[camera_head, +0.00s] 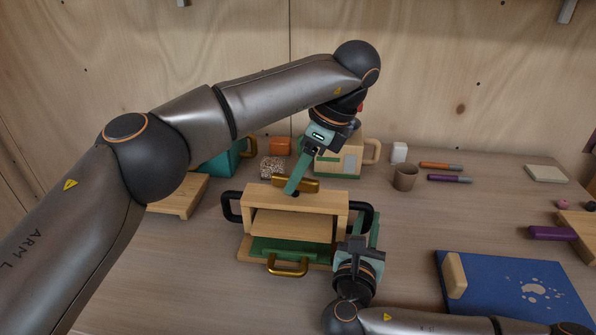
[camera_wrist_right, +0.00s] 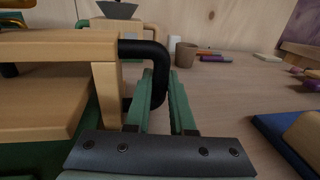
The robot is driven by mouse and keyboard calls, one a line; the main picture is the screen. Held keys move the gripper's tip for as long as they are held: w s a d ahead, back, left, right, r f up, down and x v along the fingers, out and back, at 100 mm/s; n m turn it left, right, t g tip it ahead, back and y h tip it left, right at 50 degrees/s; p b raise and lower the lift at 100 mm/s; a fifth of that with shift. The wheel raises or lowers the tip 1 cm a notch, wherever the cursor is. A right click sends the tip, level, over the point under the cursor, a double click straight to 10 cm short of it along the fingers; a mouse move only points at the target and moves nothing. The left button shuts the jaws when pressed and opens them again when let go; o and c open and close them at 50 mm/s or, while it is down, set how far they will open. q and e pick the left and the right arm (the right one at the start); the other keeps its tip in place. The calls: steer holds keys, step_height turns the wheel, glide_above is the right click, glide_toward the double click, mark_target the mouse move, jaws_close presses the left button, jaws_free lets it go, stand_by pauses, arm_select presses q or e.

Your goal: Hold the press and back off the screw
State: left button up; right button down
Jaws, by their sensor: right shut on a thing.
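The wooden press (camera_head: 295,197) stands mid-table, with a raised plate, a green base (camera_head: 285,248) and a black handle on each side. A brass screw bar (camera_head: 311,184) lies across its top, and a brass front handle (camera_head: 287,267) sits low. My left gripper (camera_head: 296,184) reaches down from above to the screw bar; its fingers overlap in the picture, so I cannot tell how far they are closed. My right gripper (camera_head: 368,228) is shut on the press's right black handle (camera_wrist_right: 157,75), which passes between its green fingers in the right wrist view.
A blue board (camera_head: 500,285) with a wood block lies at right front. Behind the press stand a wooden mug-like box (camera_head: 340,160), an orange block (camera_head: 280,146) and a brown cup (camera_head: 405,177). Markers (camera_head: 449,179) lie at back right. Table between cup and blue board is clear.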

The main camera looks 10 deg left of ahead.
arm_select(q)
steer(key=shift+r, duration=0.1)
steer(key=shift+v, duration=3.7)
arm_select(e)
steer(key=c, duration=0.7)
jaws_free()
